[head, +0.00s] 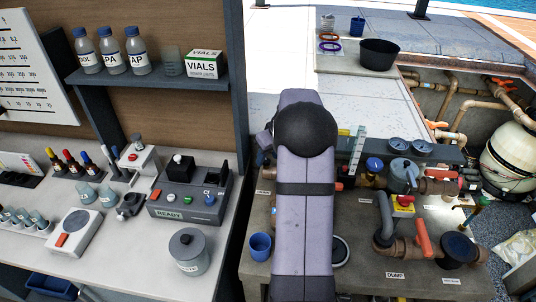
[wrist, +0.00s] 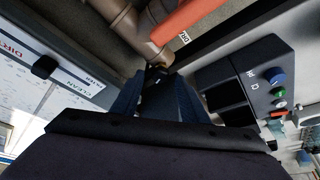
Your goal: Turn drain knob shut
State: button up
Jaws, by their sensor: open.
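A blue round knob (head: 374,164) sits on the pipework right of my arm, and a red-orange lever (head: 422,238) stands above the label "DUMP" (head: 395,275). In the head view my gripper is hidden behind my own arm. In the wrist view my gripper (wrist: 157,80) is open, its dark fingers pointing toward brown pipework (wrist: 122,18). A small dark shape shows between the fingertips, too dim to name. A red-orange lever (wrist: 188,20) lies just beyond them.
A grey test device (head: 190,192) with coloured buttons stands on the left bench. A blue cup (head: 260,246) stands left of my arm. Two gauges (head: 397,146) and a yellow box with a red button (head: 403,205) crowd the pipework at right.

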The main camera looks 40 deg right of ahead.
jog(key=shift+w+f, duration=0.2)
jog(key=shift+f, duration=0.3)
grip_shut()
